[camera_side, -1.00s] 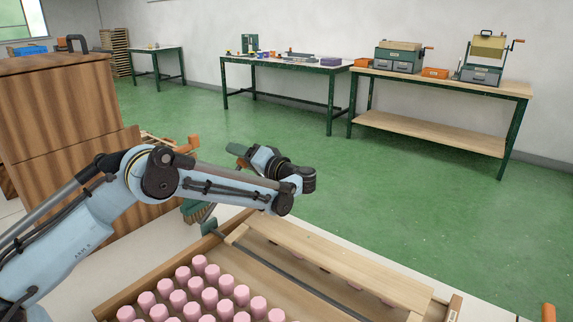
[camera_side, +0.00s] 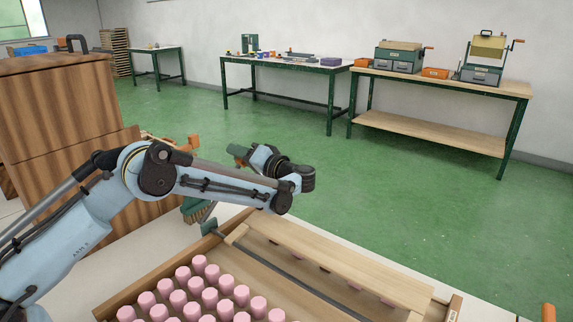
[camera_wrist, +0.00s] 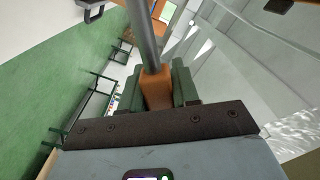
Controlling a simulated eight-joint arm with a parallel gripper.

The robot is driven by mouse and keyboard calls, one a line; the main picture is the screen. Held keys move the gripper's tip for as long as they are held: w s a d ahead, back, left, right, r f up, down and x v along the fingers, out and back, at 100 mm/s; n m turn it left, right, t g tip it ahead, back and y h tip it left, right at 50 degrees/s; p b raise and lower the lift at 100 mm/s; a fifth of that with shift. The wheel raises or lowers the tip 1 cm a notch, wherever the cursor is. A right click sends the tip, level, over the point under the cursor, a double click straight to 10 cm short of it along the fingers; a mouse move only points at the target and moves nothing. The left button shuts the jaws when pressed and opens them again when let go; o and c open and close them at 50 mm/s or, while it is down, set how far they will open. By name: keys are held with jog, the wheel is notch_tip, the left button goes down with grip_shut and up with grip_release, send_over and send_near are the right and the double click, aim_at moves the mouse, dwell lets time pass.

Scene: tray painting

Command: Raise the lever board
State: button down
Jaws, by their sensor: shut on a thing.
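In the wrist view, my gripper (camera_wrist: 157,88) is shut on an orange handle (camera_wrist: 156,90), with a green finger on each side. A grey metal rod (camera_wrist: 142,35) runs from the handle toward the top of the picture. In the side view, my gripper (camera_side: 238,150) is small and partly hidden behind my wrist, beyond the tray's far left corner. A pale wooden board (camera_side: 330,262) lies along the far side of the wooden tray (camera_side: 170,267). I cannot tell from the side view how the rod joins the board.
Several pink pegs (camera_side: 199,263) stand in rows in the tray. A green-and-tan brush (camera_side: 195,210) is beside the tray's far left corner. A wooden cabinet (camera_side: 60,120) stands at the left. Green-legged workbenches (camera_side: 440,130) line the back wall, with open green floor in front.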

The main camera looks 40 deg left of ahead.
jog(key=s+r+n, duration=0.8)
jog(key=s+n, duration=0.1)
jog(key=s, duration=0.3)
jog(key=s+f+n, duration=0.3)
jog(key=s+n, duration=0.6)
jog(key=s, duration=0.5)
jog(key=shift+s+f, duration=0.3)
jog(key=shift+s, duration=0.05)
jog(key=shift+d, duration=0.1)
jog(key=c, duration=0.9)
grip_release()
